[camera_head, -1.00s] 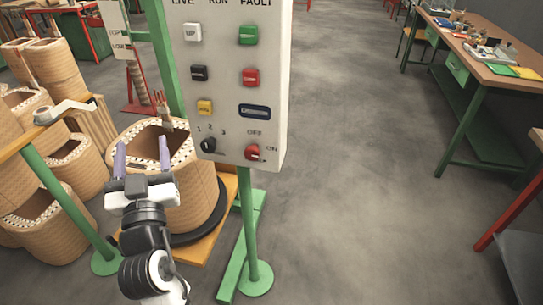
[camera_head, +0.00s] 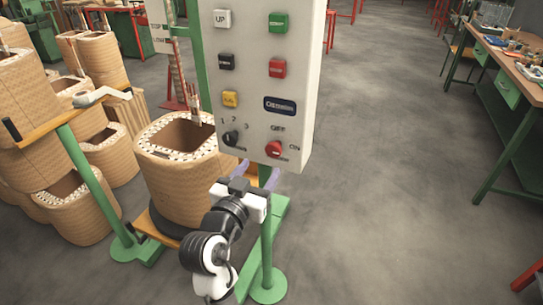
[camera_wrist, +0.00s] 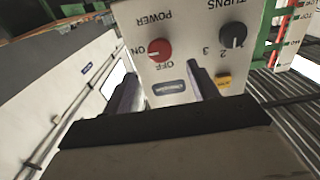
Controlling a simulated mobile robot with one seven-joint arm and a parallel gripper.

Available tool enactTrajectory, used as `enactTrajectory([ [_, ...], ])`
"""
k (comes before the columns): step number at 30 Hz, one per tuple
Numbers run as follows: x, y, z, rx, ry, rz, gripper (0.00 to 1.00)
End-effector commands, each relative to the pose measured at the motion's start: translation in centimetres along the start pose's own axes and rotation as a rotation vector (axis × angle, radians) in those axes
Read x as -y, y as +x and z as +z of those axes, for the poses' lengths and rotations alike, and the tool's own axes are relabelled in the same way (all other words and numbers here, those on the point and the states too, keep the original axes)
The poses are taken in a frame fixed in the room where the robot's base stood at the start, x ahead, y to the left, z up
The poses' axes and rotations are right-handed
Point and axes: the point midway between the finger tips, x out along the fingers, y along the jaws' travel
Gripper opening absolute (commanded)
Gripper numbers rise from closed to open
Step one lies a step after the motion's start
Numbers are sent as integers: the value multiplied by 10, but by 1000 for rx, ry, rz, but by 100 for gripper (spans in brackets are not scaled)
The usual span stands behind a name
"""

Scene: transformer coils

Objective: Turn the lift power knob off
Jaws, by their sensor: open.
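The lift power knob (camera_head: 273,149) is a red round knob at the lower right of the grey-white control panel (camera_head: 250,60), with OFF printed above it and ON to its right. It also shows upside down in the wrist view (camera_wrist: 159,49), where a small pale mark on it seems to lie toward ON. My gripper (camera_head: 257,174) is open and empty, just below the knob in the head view. In the wrist view its two fingers (camera_wrist: 165,82) point toward the panel, one on each side of the blue nameplate. The knob is beyond the fingertips and looks apart from them.
A black selector knob (camera_head: 231,138) sits left of the red one, with several push buttons above. A green post (camera_head: 266,250) stands below the panel. A wound coil (camera_head: 180,185) stands close on the left.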

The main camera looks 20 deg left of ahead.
Motion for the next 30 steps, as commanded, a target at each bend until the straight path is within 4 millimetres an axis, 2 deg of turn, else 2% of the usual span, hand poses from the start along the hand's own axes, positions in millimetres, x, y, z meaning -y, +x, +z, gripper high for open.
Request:
enactTrajectory([
  [1, -1, 12, -5, 0, -2, 5, 59],
  [6, 0, 47, -4, -1, 0, 3, 59],
  [12, 1, 72, -3, 0, 0, 0, 59],
  [17, 0, 80, -2, -1, 1, -1, 59],
  [25, 1, 81, -1, -1, 1, -1, 58],
  [30, 1, 81, -1, -1, 1, -1, 35],
])
